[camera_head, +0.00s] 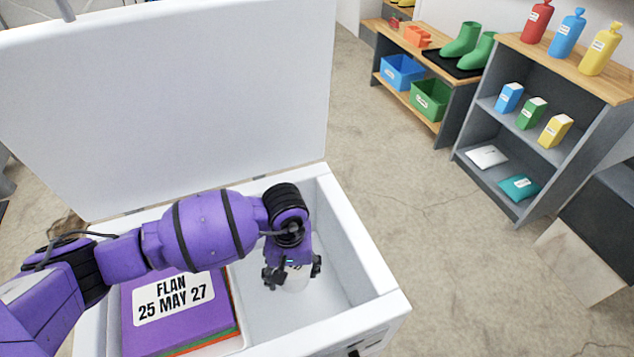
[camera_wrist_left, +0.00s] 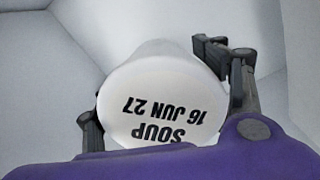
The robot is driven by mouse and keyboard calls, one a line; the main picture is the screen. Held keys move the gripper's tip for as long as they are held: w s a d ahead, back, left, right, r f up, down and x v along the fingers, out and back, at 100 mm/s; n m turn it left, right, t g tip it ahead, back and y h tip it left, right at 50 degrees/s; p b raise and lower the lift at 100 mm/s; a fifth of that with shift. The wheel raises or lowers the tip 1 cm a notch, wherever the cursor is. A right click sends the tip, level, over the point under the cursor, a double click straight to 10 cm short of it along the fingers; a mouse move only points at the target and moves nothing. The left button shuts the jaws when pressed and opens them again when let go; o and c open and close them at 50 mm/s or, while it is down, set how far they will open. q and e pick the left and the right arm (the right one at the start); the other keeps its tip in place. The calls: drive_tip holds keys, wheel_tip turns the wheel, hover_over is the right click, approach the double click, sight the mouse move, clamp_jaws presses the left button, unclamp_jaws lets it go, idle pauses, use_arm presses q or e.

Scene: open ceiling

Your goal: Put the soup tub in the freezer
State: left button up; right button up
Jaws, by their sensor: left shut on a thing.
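The open chest freezer (camera_head: 377,283) stands in front of me with its white lid (camera_head: 170,100) raised. My left gripper (camera_head: 292,270) is down inside its right compartment. It is shut on the white soup tub (camera_head: 296,282), which is mostly hidden by the gripper in the head view. In the left wrist view the soup tub (camera_wrist_left: 155,100) sits between the two fingers, its lid labelled SOUP 16 JUN 27 facing the camera. I cannot tell whether the tub touches the freezer floor. My right gripper is not in view.
A stack of flat tubs, the top one purple and labelled FLAN 25 MAY 27 (camera_head: 170,312), fills the freezer's left compartment. The right compartment around the gripper looks empty. Shelves (camera_head: 560,110) with bottles and cartons, and a bench with green boots (camera_head: 470,45), stand beyond open floor.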

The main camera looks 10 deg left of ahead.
sight(292, 269)
use_arm(q)
wheel_tip(292, 269, down, 8)
drive_tip(key=shift+f, duration=0.1)
idle(0.4)
drive_tip(key=shift+f+b, duration=0.15)
drive_tip(key=shift+b, duration=0.25)
drive_tip(key=o, duration=1.6)
wheel_tip(292, 269, up, 12)
drive_tip(key=shift+r+p, duration=0.25)
drive_tip(key=shift+p, duration=0.4)
